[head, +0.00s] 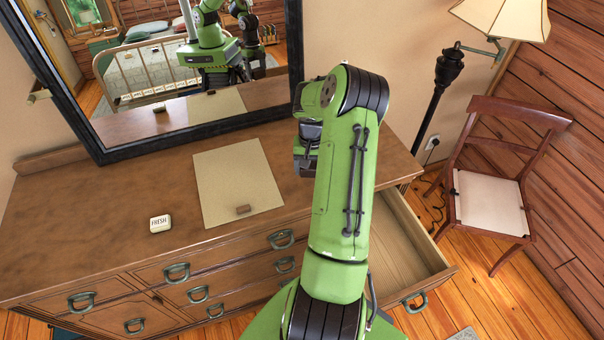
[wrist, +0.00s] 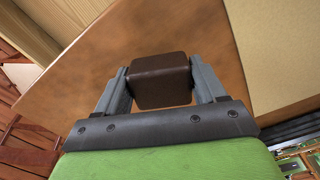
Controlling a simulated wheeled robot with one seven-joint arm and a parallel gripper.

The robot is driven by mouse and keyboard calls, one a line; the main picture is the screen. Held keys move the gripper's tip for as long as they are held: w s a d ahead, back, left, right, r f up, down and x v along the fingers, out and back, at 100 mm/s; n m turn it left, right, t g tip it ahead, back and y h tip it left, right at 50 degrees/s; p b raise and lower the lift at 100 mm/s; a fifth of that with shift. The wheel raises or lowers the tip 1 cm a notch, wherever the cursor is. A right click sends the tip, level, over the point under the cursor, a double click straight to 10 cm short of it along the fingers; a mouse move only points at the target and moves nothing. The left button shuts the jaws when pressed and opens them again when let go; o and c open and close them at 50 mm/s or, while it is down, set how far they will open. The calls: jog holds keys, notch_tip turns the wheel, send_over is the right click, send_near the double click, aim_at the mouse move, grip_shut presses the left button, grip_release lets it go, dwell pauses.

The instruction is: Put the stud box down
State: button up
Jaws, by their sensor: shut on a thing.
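My gripper (wrist: 160,68) is shut on a small dark brown box with rounded edges, which I take for the stud box (wrist: 161,82). In the wrist view it sits between the two grey fingers, over the brown dresser top (wrist: 108,72). I cannot tell whether its underside touches the wood. In the head view my arm hides most of the gripper, above the right part of the dresser top (head: 110,234), to the right of the beige mat (head: 238,178).
A white tin (head: 160,224) marked FRESH stands left of the mat. A framed mirror (head: 190,105) stands along the back. A drawer (head: 405,240) is open at the right. A chair (head: 487,200) stands beyond it.

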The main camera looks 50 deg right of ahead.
aim_at(310, 183)
notch_tip(310, 183, down, 4)
jog(key=shift+f, duration=0.25)
jog(key=shift+f, duration=0.15)
jog(key=o, duration=1.1)
jog(key=shift+c, duration=0.2)
